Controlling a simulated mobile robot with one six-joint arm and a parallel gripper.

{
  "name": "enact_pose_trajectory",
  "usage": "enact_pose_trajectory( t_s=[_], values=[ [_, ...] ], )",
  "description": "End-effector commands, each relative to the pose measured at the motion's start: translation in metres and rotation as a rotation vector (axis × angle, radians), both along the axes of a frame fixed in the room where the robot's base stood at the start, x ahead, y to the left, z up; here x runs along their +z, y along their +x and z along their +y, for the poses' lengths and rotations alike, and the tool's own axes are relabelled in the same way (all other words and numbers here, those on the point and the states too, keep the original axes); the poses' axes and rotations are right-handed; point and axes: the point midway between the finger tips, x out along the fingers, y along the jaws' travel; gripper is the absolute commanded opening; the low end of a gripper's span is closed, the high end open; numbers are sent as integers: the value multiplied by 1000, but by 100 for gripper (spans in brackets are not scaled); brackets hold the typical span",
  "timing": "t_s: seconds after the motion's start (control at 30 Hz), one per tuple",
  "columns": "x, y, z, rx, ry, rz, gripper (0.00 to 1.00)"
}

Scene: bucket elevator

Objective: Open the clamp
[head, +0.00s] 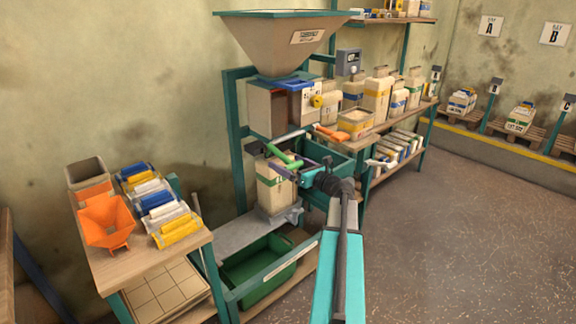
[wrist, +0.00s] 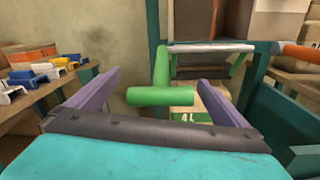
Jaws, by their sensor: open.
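The clamp's green handle (head: 284,160) sits under the hopper's spout, above a cream bag (head: 272,188). In the wrist view the green handle (wrist: 160,96) is a T-shaped bar with its crosspiece lying sideways. My gripper (wrist: 160,82) is open, with its two purple fingers on either side of the handle. I cannot tell whether either finger touches it. In the head view my gripper (head: 300,163) reaches in from the right at the handle. A pale clamp bar (wrist: 210,47) shows behind the handle. The bag's top is partly hidden by the handle.
A tan hopper (head: 275,42) stands above in a teal frame. An orange handle (head: 333,134) and a teal open box (head: 325,158) are at the right. A wooden table (head: 150,262) with an orange scoop (head: 105,222) stands at the left. The floor at right is clear.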

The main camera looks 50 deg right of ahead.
Motion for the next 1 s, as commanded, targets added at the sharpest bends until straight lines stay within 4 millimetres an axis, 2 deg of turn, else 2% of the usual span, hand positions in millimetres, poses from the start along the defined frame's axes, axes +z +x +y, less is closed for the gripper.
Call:
enact_pose_trajectory(
  t_s=[0.2, 0.53, 0.57, 0.67, 1.0],
  values=[
    [0, 0, 0, -1, 0, 0, 97],
    [0, -1, 0, 0, 0, 0, 41],
    [0, -4, 14, 0, 0, 0, 41],
    [0, 0, 5, 3, 0, 1, 41],
    [5, 4, 8, 15, 1, 21, 41]
  ],
)
